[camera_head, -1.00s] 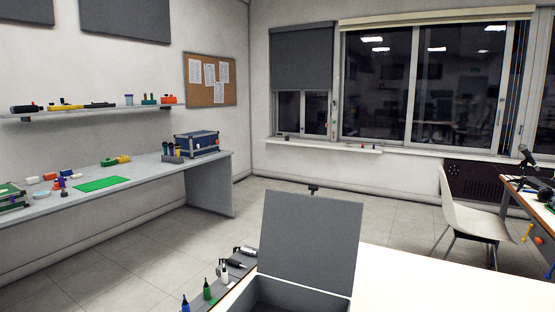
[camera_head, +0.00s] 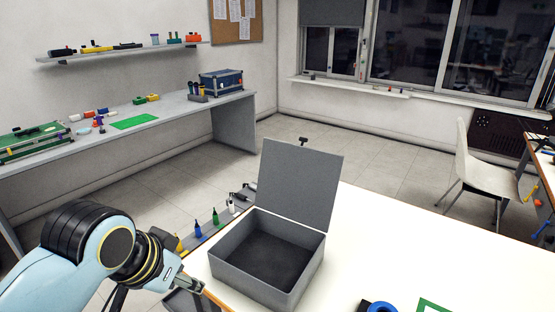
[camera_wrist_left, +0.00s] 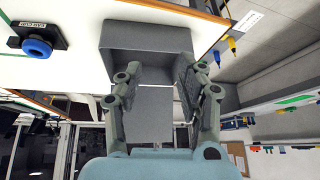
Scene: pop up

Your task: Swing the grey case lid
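The grey case (camera_head: 268,255) stands on the white table with its lid (camera_head: 300,183) raised on the far side, tilted slightly back. The inside of the case looks dark and empty. My left gripper (camera_head: 197,290) is low at the left, beside the near left corner of the case and apart from the lid. In the left wrist view its two fingers (camera_wrist_left: 155,80) are spread with nothing between them. The case (camera_wrist_left: 145,38) and the lid (camera_wrist_left: 155,118) show beyond them, upside down. My right gripper is not in view.
A blue ring on a black base (camera_head: 380,307) and a green frame (camera_head: 432,306) lie at the table's front. Several small bottles (camera_head: 214,215) stand along the table's left edge. White table surface right of the case is clear. A white chair (camera_head: 475,170) stands beyond.

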